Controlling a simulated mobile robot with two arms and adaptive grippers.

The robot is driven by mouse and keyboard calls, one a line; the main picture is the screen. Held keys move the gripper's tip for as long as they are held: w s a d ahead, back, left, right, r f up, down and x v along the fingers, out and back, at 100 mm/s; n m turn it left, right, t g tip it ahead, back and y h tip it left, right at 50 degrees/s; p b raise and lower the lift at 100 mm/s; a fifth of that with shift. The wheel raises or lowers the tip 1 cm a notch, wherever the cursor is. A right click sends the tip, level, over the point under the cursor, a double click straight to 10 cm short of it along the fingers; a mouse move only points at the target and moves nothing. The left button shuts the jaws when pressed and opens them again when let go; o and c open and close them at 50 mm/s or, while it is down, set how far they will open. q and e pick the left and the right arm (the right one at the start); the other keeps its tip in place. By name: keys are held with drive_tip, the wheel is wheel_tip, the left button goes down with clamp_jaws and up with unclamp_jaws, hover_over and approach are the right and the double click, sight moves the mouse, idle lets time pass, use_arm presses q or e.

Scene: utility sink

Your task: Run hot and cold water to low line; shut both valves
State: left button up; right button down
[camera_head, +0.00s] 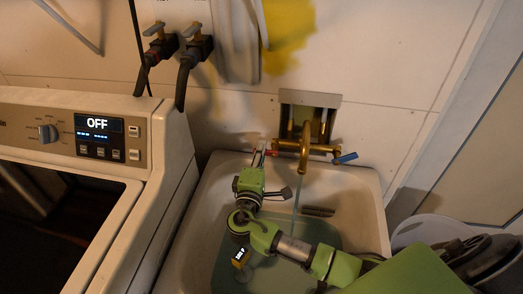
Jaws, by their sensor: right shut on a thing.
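The brass faucet (304,148) is mounted on the wall above the white utility sink (364,205). It has a red-tipped valve handle (273,153) on its left and a blue-tipped valve handle (345,158) on its right. A thin stream of water (296,192) falls from the spout. Water (305,268) covers the bottom of the sink; I cannot make out a low line. My right gripper (262,150) reaches across the sink and is shut on the red handle. My left gripper is not in view.
A washing machine (138,165) with a display reading OFF stands left of the sink. Two hose taps (178,48) are on the wall above it. A white basket (430,230) is at the right.

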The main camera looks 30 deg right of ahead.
drive_tip(key=shift+f, duration=0.1)
drive_tip(key=c, duration=2)
unclamp_jaws()
drive_tip(key=shift+o, duration=0.2)
drive_tip(key=v, duration=1.2)
